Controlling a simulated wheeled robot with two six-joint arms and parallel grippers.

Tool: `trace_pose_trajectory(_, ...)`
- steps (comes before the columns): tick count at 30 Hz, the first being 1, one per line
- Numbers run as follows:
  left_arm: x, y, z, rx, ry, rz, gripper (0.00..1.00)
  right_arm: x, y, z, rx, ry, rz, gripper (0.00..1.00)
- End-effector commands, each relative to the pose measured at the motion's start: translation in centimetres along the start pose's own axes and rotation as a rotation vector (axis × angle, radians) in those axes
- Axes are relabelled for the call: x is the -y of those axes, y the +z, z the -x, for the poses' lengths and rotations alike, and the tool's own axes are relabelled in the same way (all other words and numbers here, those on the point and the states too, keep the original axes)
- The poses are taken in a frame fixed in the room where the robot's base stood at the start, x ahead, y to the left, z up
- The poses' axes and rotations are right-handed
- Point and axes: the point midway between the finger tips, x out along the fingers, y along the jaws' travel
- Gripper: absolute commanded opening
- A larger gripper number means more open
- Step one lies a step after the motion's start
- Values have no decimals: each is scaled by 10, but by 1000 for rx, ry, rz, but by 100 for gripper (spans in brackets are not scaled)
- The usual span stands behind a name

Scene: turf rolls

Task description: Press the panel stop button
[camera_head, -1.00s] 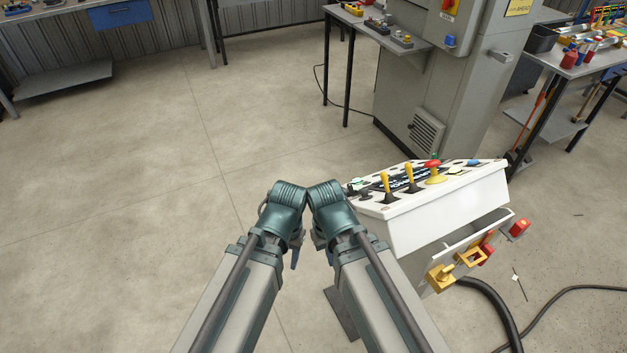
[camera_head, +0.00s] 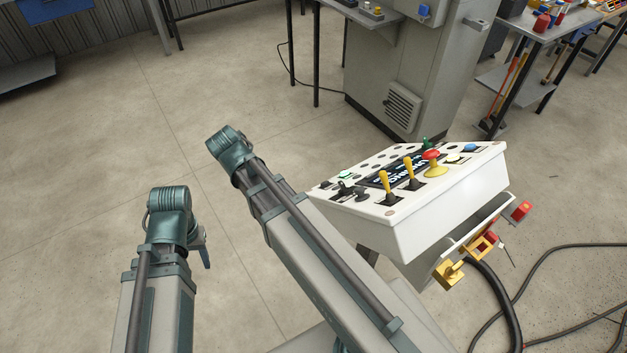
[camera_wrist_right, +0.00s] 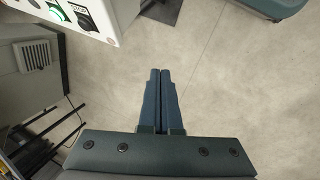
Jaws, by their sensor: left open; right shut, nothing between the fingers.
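The red mushroom stop button (camera_head: 431,156) sits on a yellow collar on the white control panel (camera_head: 440,210), right of two yellow levers (camera_head: 408,168). In the right wrist view, a corner of the panel (camera_wrist_right: 108,22) with a green button (camera_wrist_right: 42,14) shows at top left; the red button is out of that view. My left gripper (camera_head: 204,250) is low at the left, open and well away from the panel. My right gripper (camera_wrist_right: 160,72) is shut and empty above bare floor beside the panel; in the head view my arm hides its fingers.
A grey cabinet (camera_head: 410,70) stands behind the panel. A workbench (camera_head: 560,30) is at the back right. Black cables (camera_head: 495,305) and yellow and red fittings (camera_head: 470,255) are at the panel's front right. The floor at the left is clear.

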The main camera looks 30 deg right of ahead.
Motion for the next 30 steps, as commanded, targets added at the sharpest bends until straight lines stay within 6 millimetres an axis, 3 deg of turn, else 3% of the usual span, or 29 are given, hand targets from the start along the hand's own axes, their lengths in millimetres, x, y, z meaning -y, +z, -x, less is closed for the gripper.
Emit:
trace_pose_trajectory(3,0,0,-5,0,0,0,50,-48,-21,-14,22,60,-20,0)
trace_pose_trajectory(9,-1,-1,-11,0,0,0,50,-128,-35,-33,69,160,-35,0)
trace_pose_trajectory(15,-1,-1,-14,0,0,0,50,-178,-37,-44,108,220,-41,0)
trace_pose_trajectory(21,-1,-1,-14,0,0,0,50,-197,-35,-47,124,243,-42,0)
trace_pose_trajectory(30,-1,-1,-14,0,0,0,50,-198,-35,-47,125,244,-41,0)
